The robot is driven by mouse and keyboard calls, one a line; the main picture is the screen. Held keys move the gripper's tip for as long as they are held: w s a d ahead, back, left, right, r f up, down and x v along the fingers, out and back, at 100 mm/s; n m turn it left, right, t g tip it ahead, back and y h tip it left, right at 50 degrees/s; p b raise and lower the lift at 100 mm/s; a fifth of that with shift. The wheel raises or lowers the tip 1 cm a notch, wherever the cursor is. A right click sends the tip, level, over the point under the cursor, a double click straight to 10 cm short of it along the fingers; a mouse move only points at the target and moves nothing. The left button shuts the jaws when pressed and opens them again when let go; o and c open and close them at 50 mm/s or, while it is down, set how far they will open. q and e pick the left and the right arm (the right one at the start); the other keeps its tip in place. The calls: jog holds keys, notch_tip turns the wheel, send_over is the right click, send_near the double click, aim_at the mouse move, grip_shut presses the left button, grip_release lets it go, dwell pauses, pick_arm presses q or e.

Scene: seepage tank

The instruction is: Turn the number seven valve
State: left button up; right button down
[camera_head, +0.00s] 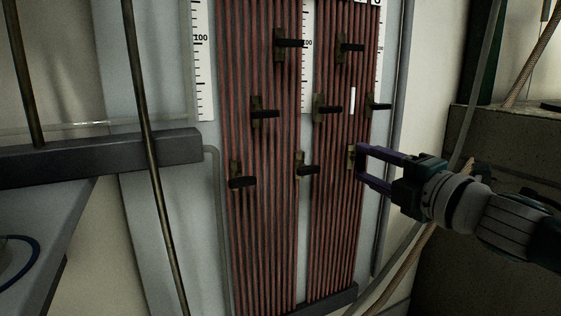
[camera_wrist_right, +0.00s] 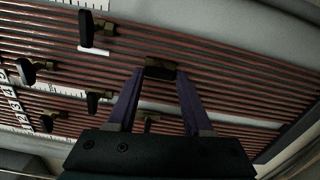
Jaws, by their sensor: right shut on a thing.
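Several valves with brass bodies and black handles sit on a panel of red-brown tubes. I cannot read a valve number, so I cannot tell from markings which is number seven. My right gripper (camera_head: 359,163) reaches in from the right to the lowest valve at the right (camera_head: 351,157). Its purple fingers are shut on that valve's black handle, which also shows between the fingertips in the right wrist view (camera_wrist_right: 160,68). The fingers hide part of the handle in the head view. My left gripper is not in view.
Other valves stand close by, such as one to the left (camera_head: 306,171) and one above right (camera_head: 378,105). White scales (camera_head: 203,60) run beside the tubes (camera_head: 262,220). A dark horizontal bar (camera_head: 100,155) and thin rods are at the left. Hoses hang at the right.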

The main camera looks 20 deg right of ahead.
dwell(0.4)
jog(key=shift+c, duration=1.6)
grip_release()
jog(key=shift+s, duration=0.1)
jog(key=shift+s, duration=0.25)
jog(key=s+p, duration=0.3)
jog(key=s, duration=0.6)
jog(key=shift+s+d, duration=0.15)
jog(key=shift+d, duration=0.25)
jog(key=shift+p, duration=0.35)
